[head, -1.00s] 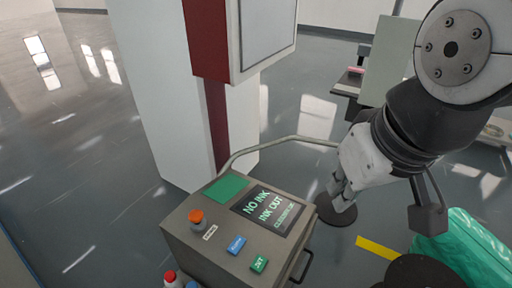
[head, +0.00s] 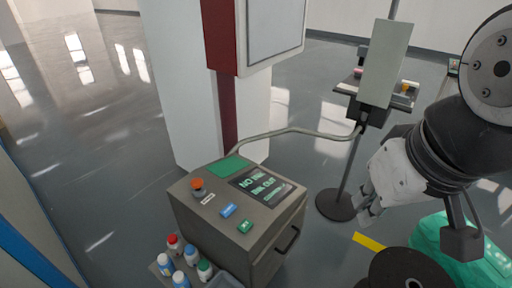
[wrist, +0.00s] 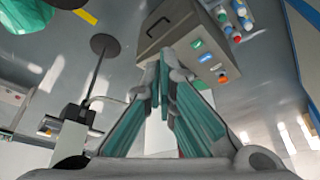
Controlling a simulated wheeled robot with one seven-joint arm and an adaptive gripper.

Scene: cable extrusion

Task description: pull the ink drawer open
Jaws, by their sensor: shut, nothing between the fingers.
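The ink drawer is in the grey machine box (head: 240,215). Its dark bar handle (head: 288,240) is on the box's right-hand face in the head view. The handle (wrist: 158,27) also shows in the wrist view, beyond my fingertips, on the grey front face (wrist: 160,33). My gripper (head: 367,209) is to the right of the box, apart from the handle. In the wrist view my gripper (wrist: 165,60) has its teal-padded fingers together with nothing held. The drawer's edges are hard to make out; the face looks flush.
The box top has a screen (head: 263,187), an orange knob (head: 198,184) and buttons. Several bottles (head: 180,262) stand at its lower left. A round-based stand (head: 335,205) is behind my gripper. A black reel (head: 405,272) and green wrapped bundle (head: 440,240) lie at the lower right.

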